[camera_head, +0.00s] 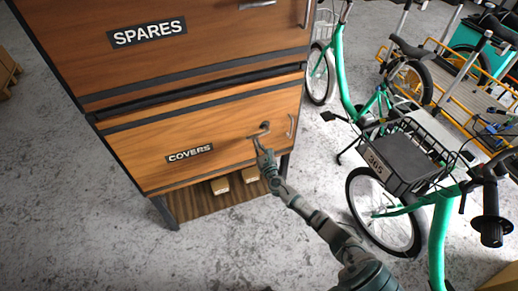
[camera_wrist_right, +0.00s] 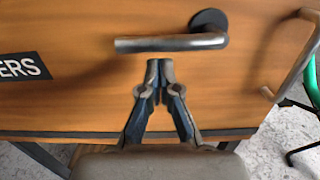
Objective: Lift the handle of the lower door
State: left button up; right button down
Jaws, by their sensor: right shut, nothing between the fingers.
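The lower door (camera_head: 150,148) is a wooden panel with a black label reading COVERS. Its lever handle (camera_head: 258,133) is a grey metal bar near the right side of the door, and it lies level in the right wrist view (camera_wrist_right: 170,43). My right gripper (camera_head: 259,141) is at the handle in the head view. In the right wrist view the gripper (camera_wrist_right: 160,62) is shut and empty, with its fingertips just below the handle bar in the picture. I cannot tell whether they touch it. My left gripper is not in view.
A vertical pull bar (camera_wrist_right: 298,58) is to the right of the handle. The upper door (camera_head: 190,50) is labelled SPARES. Small boxes (camera_head: 220,185) sit on the shelf below. A green cargo bike (camera_head: 400,165) with a basket stands close to the right of my arm. Open floor is at lower left.

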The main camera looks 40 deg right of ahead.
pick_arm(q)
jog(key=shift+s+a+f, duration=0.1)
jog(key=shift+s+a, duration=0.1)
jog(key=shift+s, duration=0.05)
pick_arm(e)
jog(key=shift+a+r, duration=0.1)
jog(key=shift+a, duration=0.05)
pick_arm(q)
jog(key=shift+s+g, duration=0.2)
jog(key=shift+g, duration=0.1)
pick_arm(e)
jog(key=shift+r+m, duration=0.25)
jog(key=shift+m, duration=0.05)
